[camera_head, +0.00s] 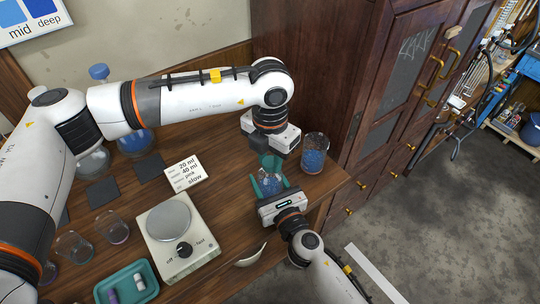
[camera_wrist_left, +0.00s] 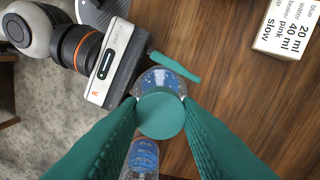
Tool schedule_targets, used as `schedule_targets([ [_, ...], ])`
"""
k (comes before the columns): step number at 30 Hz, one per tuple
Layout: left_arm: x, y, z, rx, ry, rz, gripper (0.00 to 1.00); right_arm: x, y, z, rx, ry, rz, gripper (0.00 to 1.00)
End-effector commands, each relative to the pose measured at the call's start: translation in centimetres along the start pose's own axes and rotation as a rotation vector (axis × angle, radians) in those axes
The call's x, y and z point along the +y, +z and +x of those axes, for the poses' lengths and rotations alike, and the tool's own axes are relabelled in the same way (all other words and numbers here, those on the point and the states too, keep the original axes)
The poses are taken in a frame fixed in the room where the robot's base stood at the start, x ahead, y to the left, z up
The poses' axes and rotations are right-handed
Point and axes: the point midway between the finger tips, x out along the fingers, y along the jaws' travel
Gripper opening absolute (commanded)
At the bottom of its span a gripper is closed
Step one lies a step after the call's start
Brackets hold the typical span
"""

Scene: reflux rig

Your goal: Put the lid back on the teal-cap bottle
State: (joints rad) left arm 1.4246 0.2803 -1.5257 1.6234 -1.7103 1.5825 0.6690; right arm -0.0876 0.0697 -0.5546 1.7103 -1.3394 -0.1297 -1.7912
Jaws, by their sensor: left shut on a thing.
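My left gripper (camera_head: 272,160) is shut on the teal lid (camera_wrist_left: 160,116) and holds it above the clear bottle with blue contents (camera_wrist_left: 162,80). In the left wrist view the lid hides part of the bottle's top, so I cannot tell whether they touch. In the head view the bottle (camera_head: 270,184) stands near the table's front right edge, between the teal fingers of my right gripper (camera_head: 270,182). These fingers look closed on its sides.
A beaker of blue beads (camera_head: 315,150) stands right of the bottle, close to the cabinet (camera_head: 345,85). A white label card (camera_head: 185,173) and a hotplate stirrer (camera_head: 178,235) are to the left. A teal tray (camera_head: 118,277) lies at the front left.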

Motion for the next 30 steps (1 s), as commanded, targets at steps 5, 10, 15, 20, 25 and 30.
schedule_targets([
  [5, -0.04, -0.02, 0.0, 0.001, 0.0, 0.358, 0.03, 0.01, -0.02, 0.0, 0.0, 0.0, 0.0, 0.0],
  [10, -0.05, -0.03, 0.02, 0.001, -0.001, 0.605, 0.03, 0.0, -0.02, 0.0, 0.0, 0.0, 0.0, 0.0],
  [15, -0.06, -0.03, 0.02, 0.001, -0.001, 0.597, 0.37, 0.0, -0.02, 0.0, 0.0, 0.0, 0.0, 0.0],
  [20, -0.05, -0.02, 0.02, 0.001, -0.001, 0.596, 0.56, 0.0, -0.02, 0.0, 0.0, 0.0, 0.0, 0.0],
  [25, -0.04, -0.01, 0.02, 0.0, 0.0, 0.595, 0.56, 0.0, -0.02, 0.0, 0.0, 0.0, 0.0, 0.0],
  [30, -0.06, -0.06, -0.71, 0.001, -0.002, 0.595, 0.56, 0.0, -0.02, 0.0, 0.0, 0.0, 0.0, 0.0],
])
